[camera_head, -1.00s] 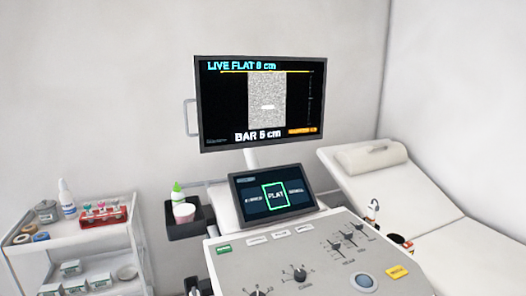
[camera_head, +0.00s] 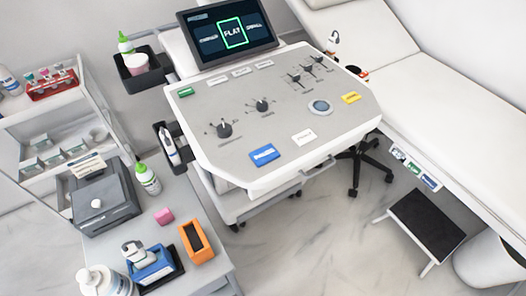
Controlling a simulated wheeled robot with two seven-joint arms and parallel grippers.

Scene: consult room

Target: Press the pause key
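The ultrasound console's grey control panel (camera_head: 237,137) faces me in the middle of the head view. Its keys are a yellow key (camera_head: 351,97) at the right, a large blue key (camera_head: 265,154) and a white key (camera_head: 304,137) near the front edge, a green key (camera_head: 186,92) at the back left, and several small white keys (camera_head: 240,72) along the back. The key labels are too small to read, so I cannot tell which is pause. Neither of my grippers is in view.
The panel also carries knobs (camera_head: 262,105), sliders (camera_head: 307,70) and a trackball (camera_head: 320,107). A tilted touch screen (camera_head: 205,50) stands behind it. A cluttered side cart (camera_head: 200,276) is at front left, a white couch (camera_head: 430,90) at right, a step stool (camera_head: 428,222) on the floor.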

